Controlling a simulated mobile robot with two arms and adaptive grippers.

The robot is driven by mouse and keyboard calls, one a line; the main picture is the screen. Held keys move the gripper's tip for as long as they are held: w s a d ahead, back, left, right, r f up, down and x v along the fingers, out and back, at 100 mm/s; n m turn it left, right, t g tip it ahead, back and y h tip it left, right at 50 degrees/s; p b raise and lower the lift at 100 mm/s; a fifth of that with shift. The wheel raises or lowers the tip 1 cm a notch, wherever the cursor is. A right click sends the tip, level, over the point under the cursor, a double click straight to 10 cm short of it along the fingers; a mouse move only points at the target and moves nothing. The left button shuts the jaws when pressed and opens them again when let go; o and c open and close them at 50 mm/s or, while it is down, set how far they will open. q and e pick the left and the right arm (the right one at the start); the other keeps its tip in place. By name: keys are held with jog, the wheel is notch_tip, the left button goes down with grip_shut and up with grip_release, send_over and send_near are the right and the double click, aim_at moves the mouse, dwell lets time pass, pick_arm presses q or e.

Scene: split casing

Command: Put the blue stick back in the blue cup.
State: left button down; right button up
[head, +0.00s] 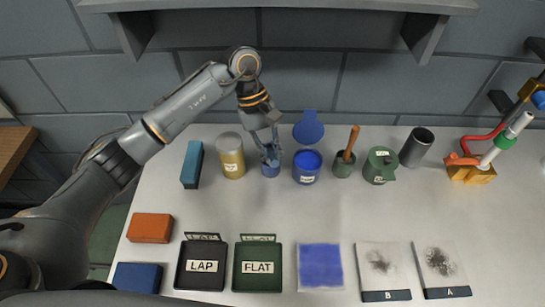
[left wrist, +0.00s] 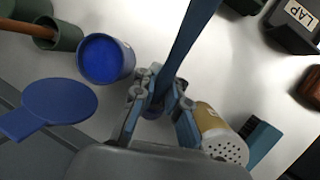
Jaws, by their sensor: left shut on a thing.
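The blue cup (head: 270,170) stands on the table between a gold shaker tin and a blue pot. My left gripper (head: 270,152) is right over it, fingers pointing down at its mouth. In the left wrist view my left gripper (left wrist: 157,102) is shut on the blue stick (left wrist: 190,40), which runs from between the fingers out past the top edge. The fingers hide the stick's far end, and I cannot tell how far it is inside the cup. In the head view the stick is hard to make out. My right gripper is not in view.
The gold shaker tin (head: 231,158) and the blue pot (head: 307,171) with its raised round lid (head: 308,128) stand close on either side. A green cup with a wooden stick (head: 345,160) is farther right. The table middle is clear.

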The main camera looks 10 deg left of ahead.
pick_arm(q)
jog(key=shift+w+f, duration=0.2)
jog(key=shift+f, duration=0.05)
notch_tip(320, 180, down, 3)
jog(key=shift+w+d+r+p, duration=0.1)
jog(key=shift+p, duration=1.1)
jog(key=shift+f, duration=0.2)
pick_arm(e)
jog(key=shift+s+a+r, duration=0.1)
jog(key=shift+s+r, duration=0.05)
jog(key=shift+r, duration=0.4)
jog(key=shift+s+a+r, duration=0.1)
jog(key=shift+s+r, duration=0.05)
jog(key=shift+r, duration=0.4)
pick_arm(q)
jog(key=shift+f, duration=0.1)
jog(key=shift+f+b, duration=0.6)
jog(key=shift+b, duration=0.6)
jog(key=c, duration=1.4)
grip_release()
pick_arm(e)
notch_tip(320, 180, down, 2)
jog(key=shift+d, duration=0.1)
pick_arm(q)
jog(key=shift+o, duration=0.2)
jog(key=shift+r, duration=0.1)
